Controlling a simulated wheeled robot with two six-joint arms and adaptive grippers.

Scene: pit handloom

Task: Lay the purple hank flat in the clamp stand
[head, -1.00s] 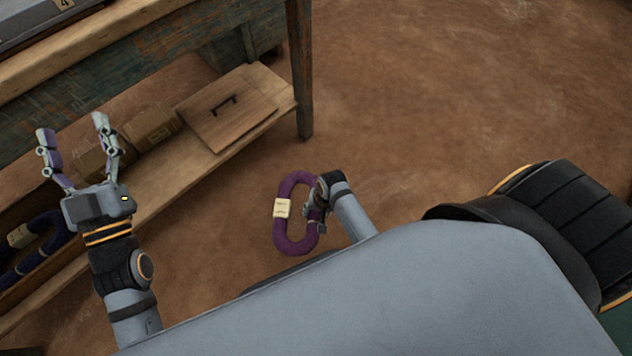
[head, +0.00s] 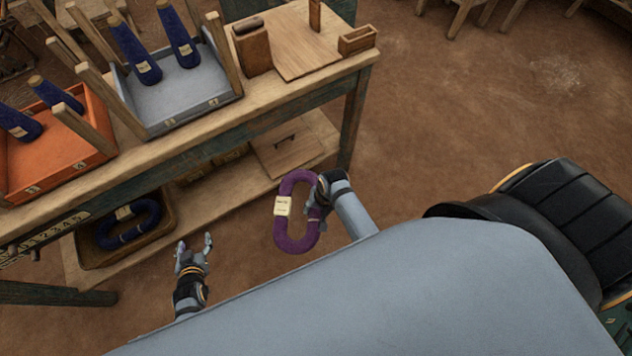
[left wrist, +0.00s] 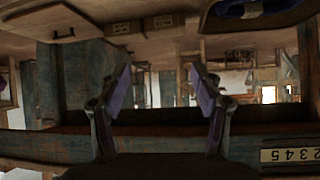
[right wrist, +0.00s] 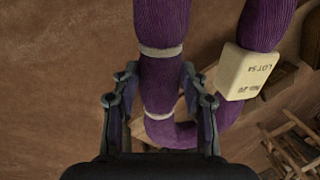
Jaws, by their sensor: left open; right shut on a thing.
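The purple hank (head: 299,234) is a long oval loop with a cream tag (head: 283,206). My right gripper (head: 319,192) is shut on one long side of it and holds it clear of the shelf's right end. In the right wrist view the hank (right wrist: 162,25) passes between the fingers (right wrist: 160,88), and the tag reads LOT 54. My left gripper (head: 195,246) is open and empty, low in front of the bench; its spread fingers show in the left wrist view (left wrist: 160,85). I cannot tell for certain which thing is the clamp stand.
A wooden bench (head: 225,135) carries an orange tray (head: 55,160), a grey tray (head: 185,105) with navy bundles, and a wooden board (head: 290,50) with an upright post (head: 315,15). A lower tray (head: 100,262) holds a dark blue hank (head: 112,240). Floor right of the bench is open.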

